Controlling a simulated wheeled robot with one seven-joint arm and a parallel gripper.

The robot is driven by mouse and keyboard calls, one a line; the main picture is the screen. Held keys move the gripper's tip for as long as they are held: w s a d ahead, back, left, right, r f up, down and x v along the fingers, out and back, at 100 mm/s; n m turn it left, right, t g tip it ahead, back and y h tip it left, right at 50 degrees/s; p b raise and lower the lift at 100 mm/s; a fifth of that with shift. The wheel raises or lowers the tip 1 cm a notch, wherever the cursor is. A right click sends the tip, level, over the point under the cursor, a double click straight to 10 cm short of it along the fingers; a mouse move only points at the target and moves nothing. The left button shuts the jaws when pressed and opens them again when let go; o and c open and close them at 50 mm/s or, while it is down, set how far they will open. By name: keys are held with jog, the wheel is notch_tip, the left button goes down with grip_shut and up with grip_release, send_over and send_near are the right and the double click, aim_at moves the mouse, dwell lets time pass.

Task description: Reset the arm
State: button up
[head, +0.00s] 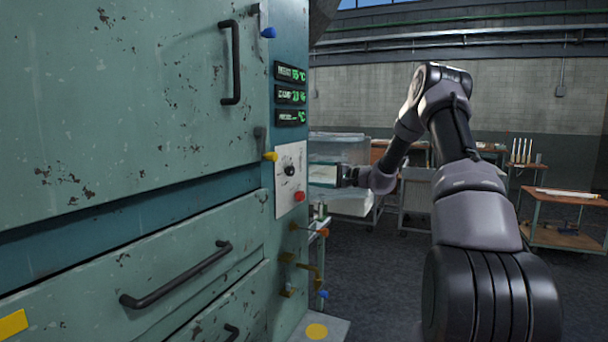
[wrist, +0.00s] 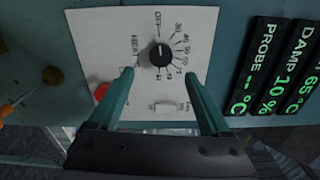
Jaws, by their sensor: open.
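My arm (head: 470,205) reaches forward and bends left toward a green cabinet (head: 150,100). My gripper (wrist: 158,95) is open and empty in the wrist view, its two green fingers apart. The fingers point at a white control panel (wrist: 110,35). A black dial (wrist: 160,54) on the panel shows between and just beyond the fingertips. Whether the fingertips touch the panel cannot be told. In the head view the dial (head: 290,171) sits on the panel above a red button (head: 299,196). The red button also shows beside the left finger in the wrist view (wrist: 101,91).
The cabinet has black handles (head: 231,62) and a drawer handle (head: 175,275) jutting out. Green-lit displays (head: 291,95) sit above the panel. Coloured levers (head: 308,230) stick out below it. Carts and tables (head: 565,225) stand behind. Dark floor (head: 380,290) is open between cabinet and arm.

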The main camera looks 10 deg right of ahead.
jog(key=shift+v, duration=0.95)
jog(key=s+a+r+n+g+h, duration=0.25)
jog(key=s+a+r, duration=0.25)
jog(key=s, duration=0.5)
jog(key=s+a+r+n+g+h, duration=0.2)
jog(key=s+a+r+g, duration=0.25)
jog(key=s, duration=0.65)
jog(key=s+d+r+t+h, duration=0.1)
jog(key=s+d+h, duration=0.2)
jog(key=s, duration=0.9)
jog(key=s+d+r+t+h, duration=0.2)
jog(key=s+h, duration=0.3)
jog(key=s, duration=0.8)
jog(key=shift+s+d+r+t, duration=0.15)
jog(key=shift+s+d+t, duration=0.2)
jog(key=shift+d, duration=0.4)
